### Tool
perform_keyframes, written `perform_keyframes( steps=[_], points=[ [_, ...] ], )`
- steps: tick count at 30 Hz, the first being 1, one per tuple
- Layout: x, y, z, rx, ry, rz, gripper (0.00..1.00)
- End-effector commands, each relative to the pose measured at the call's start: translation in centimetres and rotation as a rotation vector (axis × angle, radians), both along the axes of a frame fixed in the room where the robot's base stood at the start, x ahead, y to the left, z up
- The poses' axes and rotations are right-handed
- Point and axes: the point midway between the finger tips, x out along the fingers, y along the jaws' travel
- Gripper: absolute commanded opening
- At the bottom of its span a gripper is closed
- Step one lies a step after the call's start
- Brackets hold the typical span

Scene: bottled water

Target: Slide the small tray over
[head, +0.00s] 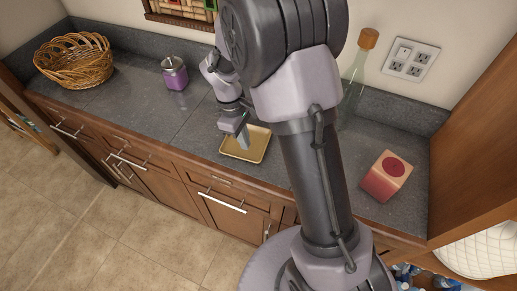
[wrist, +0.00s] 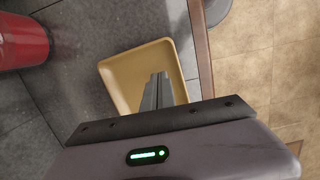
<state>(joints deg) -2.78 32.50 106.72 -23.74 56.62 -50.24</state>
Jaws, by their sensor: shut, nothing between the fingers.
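The small tray (head: 257,149) is yellow-tan, shallow and square with rounded corners. It lies on the grey counter close to the front edge in the head view. It also shows in the wrist view (wrist: 118,80), where it looks empty. My gripper (head: 244,141) is over the tray with its fingers pointing down; in the wrist view its fingers (wrist: 158,80) are together in front of the tray's inside. The gripper is shut with nothing held. I cannot tell whether the fingertips touch the tray. My arm hides part of the counter behind and right of the tray.
A purple jar (head: 175,78) and a wicker basket (head: 74,62) stand to the left on the counter. A green glass bottle (head: 356,80) stands at the back wall, and a red-pink box (head: 385,178) at the right. The counter (head: 140,100) between jar and tray is clear.

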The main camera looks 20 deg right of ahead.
Motion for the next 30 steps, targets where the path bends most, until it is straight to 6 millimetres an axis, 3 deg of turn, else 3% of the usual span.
perform_keyframes(
  steps=[9,13,25,30],
  points=[
    [-4.1,-3.9,-0.4,0.0,-0.001,-0.002,0.0],
    [-4.0,-3.8,-1.5,0.001,0.001,0.0,0.0],
    [-3.9,-3.5,-1.8,0.002,0.004,0.0,0.0],
    [-1.5,-1.2,-1.5,0.001,0.006,0.005,0.0]
  ],
)
